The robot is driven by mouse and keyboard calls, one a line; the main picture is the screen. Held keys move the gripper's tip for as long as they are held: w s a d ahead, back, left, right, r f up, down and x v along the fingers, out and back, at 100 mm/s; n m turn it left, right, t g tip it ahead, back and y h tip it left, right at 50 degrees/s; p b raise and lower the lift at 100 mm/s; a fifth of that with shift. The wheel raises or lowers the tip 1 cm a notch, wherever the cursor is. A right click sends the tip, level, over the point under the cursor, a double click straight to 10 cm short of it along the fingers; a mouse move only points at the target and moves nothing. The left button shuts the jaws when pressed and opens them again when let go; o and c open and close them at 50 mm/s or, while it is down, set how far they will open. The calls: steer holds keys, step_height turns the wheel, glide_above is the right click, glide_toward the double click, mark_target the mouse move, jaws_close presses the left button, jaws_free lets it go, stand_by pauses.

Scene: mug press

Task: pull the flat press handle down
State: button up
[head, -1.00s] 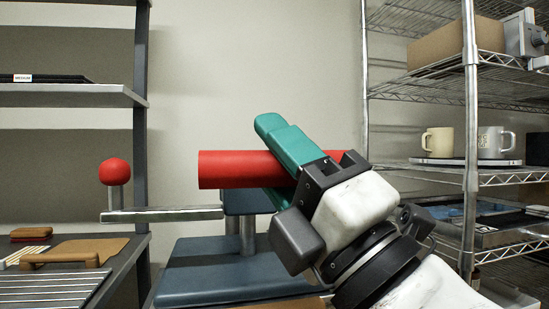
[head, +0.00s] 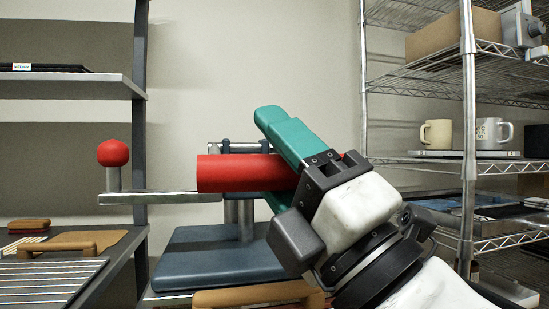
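The press handle (head: 235,173) is a thick red bar, roughly level, in the middle of the head view. It belongs to the flat press, whose dark blue base (head: 200,262) and grey upright (head: 240,220) stand below and behind it. My gripper (head: 275,160) has teal fingers, one across the front of the bar and one showing beneath it. The bar runs between them, so the gripper looks shut on it. The finger contact and the handle's right part are mostly hidden by the gripper. Part of the press's upper linkage (head: 228,147) shows behind the bar.
A red ball knob (head: 113,153) stands on a flat metal lever (head: 160,198) at left. A brown-handled item (head: 258,296) lies at the front. A rack and boards (head: 50,280) are at left. Wire shelving (head: 468,130) at right holds mugs (head: 437,133).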

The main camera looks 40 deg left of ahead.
steer(key=shift+o, duration=0.6)
steer(key=shift+d+f, duration=0.15)
steer(key=v, duration=1)
steer(key=shift+d+b, duration=0.2)
steer(key=shift+b, duration=0.1)
